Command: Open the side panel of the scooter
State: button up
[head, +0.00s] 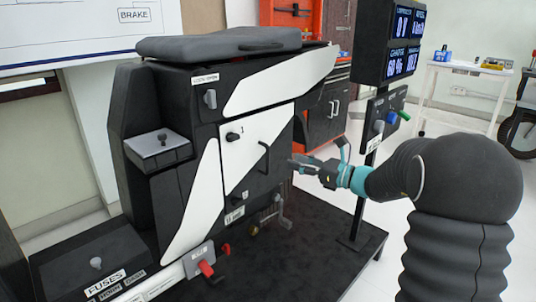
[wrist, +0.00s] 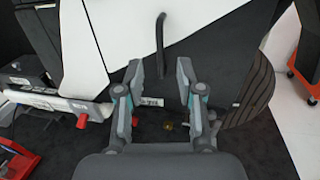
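The scooter's side panel (head: 245,165) is a white plate on the dark body and looks shut, flush with the body. A dark bar handle (head: 264,158) stands on its right part, and a small dark knob (head: 232,137) sits at its upper left. My gripper (head: 296,164) is to the right of the handle in the head view, apart from it. In the wrist view my gripper (wrist: 159,68) is open and empty. The handle (wrist: 161,42) shows upright between and beyond the fingertips, against the white panel (wrist: 110,30).
A display post (head: 392,40) stands behind my arm. A fuse box (head: 95,265) is at lower left. The dark platform (head: 310,240) is bare beside the scooter.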

send_over(268, 171)
jog(key=shift+w, duration=0.3)
grip_shut()
